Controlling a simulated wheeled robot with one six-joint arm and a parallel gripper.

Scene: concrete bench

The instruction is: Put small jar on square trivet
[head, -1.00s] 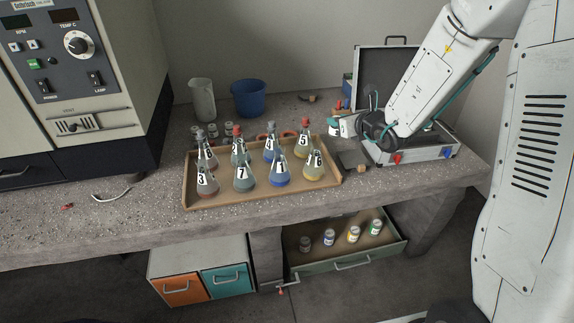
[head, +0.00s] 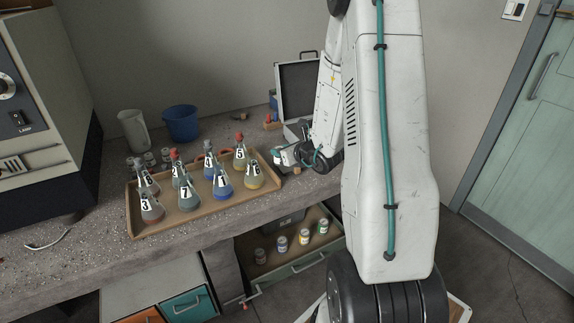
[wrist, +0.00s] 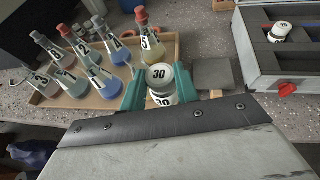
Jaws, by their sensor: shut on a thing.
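The square trivet (wrist: 213,74) is a flat dark grey square on the bench, just right of the jar and partly behind the right finger. The jar appears beside the trivet, not over it; its base is hidden, so its height above the bench is unclear. In the head view my gripper (head: 285,156) is right of the flask tray and small.
A wooden tray (head: 190,226) of numbered flasks stands close left of my gripper. An open case (wrist: 270,71) with another white jar (wrist: 280,32) is at right. A beaker (head: 133,131) and blue bucket (head: 181,123) stand behind. An open drawer (head: 293,268) with several jars is below.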

